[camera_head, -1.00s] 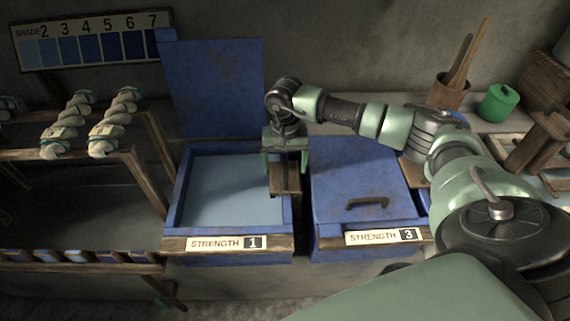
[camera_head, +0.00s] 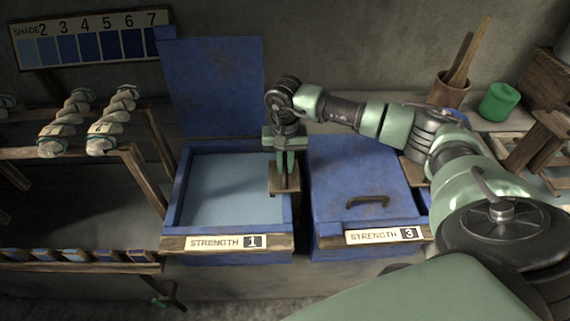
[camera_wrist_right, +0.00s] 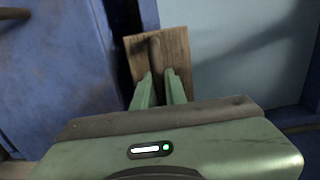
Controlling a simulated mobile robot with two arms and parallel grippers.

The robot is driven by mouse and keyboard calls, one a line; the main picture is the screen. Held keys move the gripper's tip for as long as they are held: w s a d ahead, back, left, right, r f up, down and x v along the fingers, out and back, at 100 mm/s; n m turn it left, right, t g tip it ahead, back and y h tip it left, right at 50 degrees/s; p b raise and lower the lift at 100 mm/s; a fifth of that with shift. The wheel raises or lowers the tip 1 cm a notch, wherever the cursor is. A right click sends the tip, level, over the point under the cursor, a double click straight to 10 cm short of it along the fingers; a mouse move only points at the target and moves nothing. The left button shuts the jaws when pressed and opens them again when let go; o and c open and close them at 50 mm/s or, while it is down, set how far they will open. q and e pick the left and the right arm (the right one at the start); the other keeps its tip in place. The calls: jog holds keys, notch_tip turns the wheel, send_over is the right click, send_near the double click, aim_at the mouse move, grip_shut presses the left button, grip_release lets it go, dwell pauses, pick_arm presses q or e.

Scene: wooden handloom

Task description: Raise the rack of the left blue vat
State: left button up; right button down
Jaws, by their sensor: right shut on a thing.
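The left blue vat (camera_head: 176,200), labelled strength 1, stands open with its lid (camera_head: 212,88) upright behind it. Pale blue liquid fills it. The rack shows as a small wooden plate (camera_head: 280,190) with an upright peg at the vat's right inner side; the plate also shows in the right wrist view (camera_wrist_right: 180,48), with the peg (camera_wrist_right: 155,55) rising from it. My right gripper (camera_head: 284,172) points down over the plate, its fingers (camera_wrist_right: 160,78) shut on the peg. Anything of the rack below the liquid is hidden. My left gripper is not in view.
The vat labelled strength 3 (camera_head: 358,180) stands close on the right, lid shut, with a handle on top. A green pot (camera_head: 499,102) and a tool holder (camera_head: 450,92) stand at the back right.

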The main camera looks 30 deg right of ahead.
notch_tip(320, 180, up, 18)
jog(key=p, duration=1)
jog(key=shift+r, duration=0.2)
jog(key=shift+w, duration=0.1)
jog(key=shift+c, duration=1)
grip_release()
notch_tip(320, 180, up, 7)
jog(key=p, duration=0.3)
jog(key=shift+f, duration=0.1)
